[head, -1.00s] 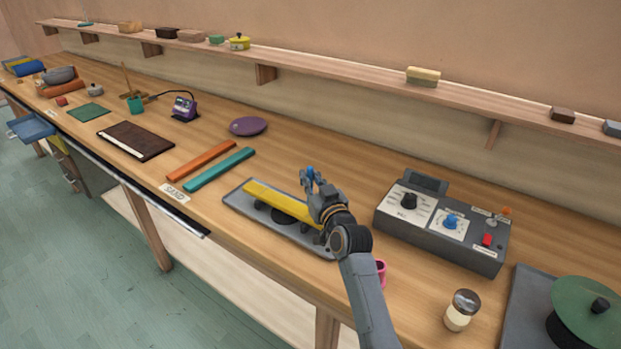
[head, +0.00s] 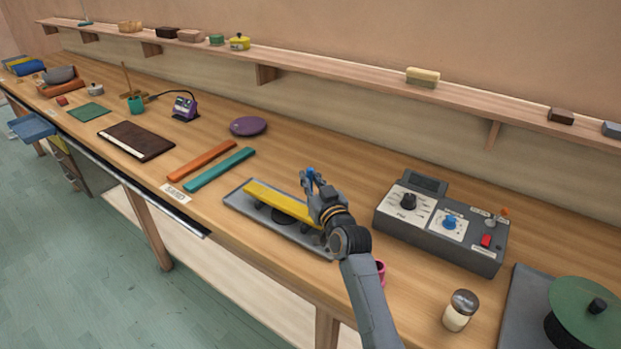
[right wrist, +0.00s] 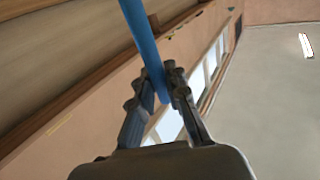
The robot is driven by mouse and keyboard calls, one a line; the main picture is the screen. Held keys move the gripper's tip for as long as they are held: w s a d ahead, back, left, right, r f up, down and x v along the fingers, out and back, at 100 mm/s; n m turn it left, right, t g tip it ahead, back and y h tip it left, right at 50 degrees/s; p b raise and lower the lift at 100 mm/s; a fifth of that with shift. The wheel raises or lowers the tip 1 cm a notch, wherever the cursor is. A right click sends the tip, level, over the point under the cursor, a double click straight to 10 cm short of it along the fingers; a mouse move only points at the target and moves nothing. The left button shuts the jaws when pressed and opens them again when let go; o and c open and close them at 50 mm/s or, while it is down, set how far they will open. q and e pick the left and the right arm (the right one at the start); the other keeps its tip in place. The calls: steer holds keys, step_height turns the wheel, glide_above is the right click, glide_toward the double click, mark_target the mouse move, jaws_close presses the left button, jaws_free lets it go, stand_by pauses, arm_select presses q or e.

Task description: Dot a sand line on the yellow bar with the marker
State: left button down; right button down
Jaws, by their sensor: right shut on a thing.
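The yellow bar (head: 282,204) lies along a grey tray (head: 246,214) with dark supports under it. My right gripper (head: 311,178) is above the bar's right end, with its fingers pointing up. It is shut on a blue marker (head: 310,170), of which only a small blue part shows in the head view. In the right wrist view the blue marker (right wrist: 143,40) runs up from between the fingertips (right wrist: 163,85). My right arm hides the bar's right end, and I cannot tell whether the marker touches the bar. My left gripper is not in view.
A grey control box (head: 440,232) stands right of the arm. A pink cup (head: 380,272) is partly hidden behind the arm. A shaker jar (head: 460,310) stands near the front. Teal (head: 220,169) and orange (head: 201,160) bars lie left of the tray, near a SAND label (head: 175,193).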

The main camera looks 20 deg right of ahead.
steer(key=shift+f+b, duration=0.4)
steer(key=shift+f, duration=0.25)
stand_by(0.8)
stand_by(0.4)
step_height(320, 180, up, 7)
steer(key=p, duration=0.7)
steer(key=shift+r, duration=0.1)
